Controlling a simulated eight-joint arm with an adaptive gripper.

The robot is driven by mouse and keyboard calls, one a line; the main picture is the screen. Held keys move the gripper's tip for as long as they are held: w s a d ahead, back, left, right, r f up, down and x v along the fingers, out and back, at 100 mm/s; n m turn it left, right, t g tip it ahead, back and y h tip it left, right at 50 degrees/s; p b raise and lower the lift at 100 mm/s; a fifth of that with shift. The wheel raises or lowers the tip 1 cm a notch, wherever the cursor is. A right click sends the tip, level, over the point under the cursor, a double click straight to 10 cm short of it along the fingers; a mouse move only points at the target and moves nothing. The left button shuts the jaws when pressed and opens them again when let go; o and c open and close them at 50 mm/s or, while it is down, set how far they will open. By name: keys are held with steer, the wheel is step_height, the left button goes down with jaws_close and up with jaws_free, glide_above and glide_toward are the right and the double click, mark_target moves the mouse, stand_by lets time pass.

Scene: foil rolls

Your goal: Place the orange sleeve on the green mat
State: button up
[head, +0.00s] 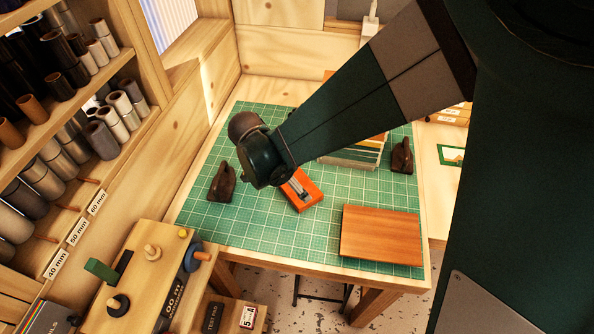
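The green mat (262,225) with a white grid covers most of the bench top. A flat orange piece (312,195), perhaps the orange sleeve, shows over the middle of the mat. A narrow silver and dark part lies across it; I cannot tell whether this is my gripper or a separate thing. I also cannot tell whether the orange piece rests on the mat or is held. My arm comes in from the upper right, and its wrist hides what is beneath it. My gripper's fingers cannot be made out clearly.
Dark iron-like weights (221,184) and (402,157) stand on the mat. A stack of coloured flat items (352,157) is partly behind my arm. A wooden board (381,234) lies front right. Shelves of rolls (102,139) and a pegged wooden bench (140,285) are left.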

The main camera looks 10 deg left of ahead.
steer(key=v, duration=0.7)
stand_by(0.7)
steer(key=d+r+n+y, duration=0.1)
steer(key=d+r, duration=0.2)
steer(key=d, duration=0.3)
steer(key=d+r+n+y, duration=0.1)
steer(key=d+r+n, duration=0.1)
steer(key=d+r, duration=0.35)
steer(key=d+r+n, duration=0.1)
steer(key=d, duration=0.7)
steer(key=s+d+r+n+t, duration=0.2)
steer(key=s+d, duration=0.2)
steer(key=d, duration=0.4)
steer(key=s+d+r+n+t+y, duration=0.1)
steer(key=s+d+r+n+t, duration=0.1)
steer(key=s+d, duration=0.3)
steer(key=shift+s+d+r+n, duration=0.35)
steer(key=shift+d+r+n, duration=0.25)
steer(key=shift+d, duration=1.65)
